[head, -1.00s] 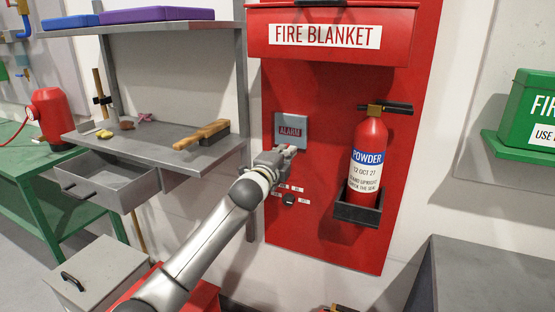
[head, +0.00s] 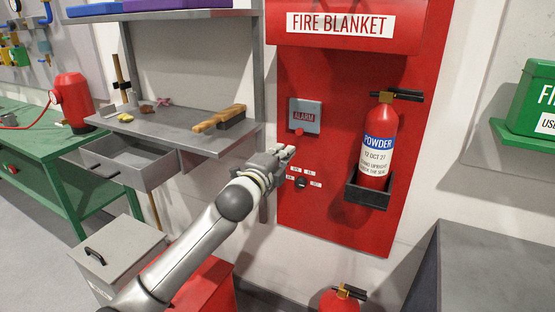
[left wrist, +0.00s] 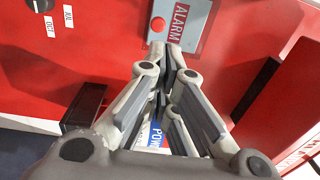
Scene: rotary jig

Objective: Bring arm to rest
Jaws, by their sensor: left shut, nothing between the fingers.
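My left arm reaches in from the lower left in the head view, and its gripper (head: 288,152) is in front of the red wall panel (head: 335,215). The gripper is shut and empty, just below and left of the grey alarm plate (head: 304,116) with its red button (head: 299,132). In the left wrist view the shut fingers (left wrist: 172,48) point toward the panel near the alarm plate (left wrist: 190,25) and button (left wrist: 157,25). A black rotary knob (head: 301,183) with small white labels sits below the gripper; it also shows in the left wrist view (left wrist: 40,4). My right gripper is not in view.
A powder extinguisher (head: 377,150) stands in a black holder (head: 368,194) at the panel's right. A grey shelf (head: 175,135) with a brush (head: 219,119) and an open drawer (head: 128,163) is left. A second extinguisher (head: 340,300) is low at the front. A grey cabinet (head: 500,262) stands right.

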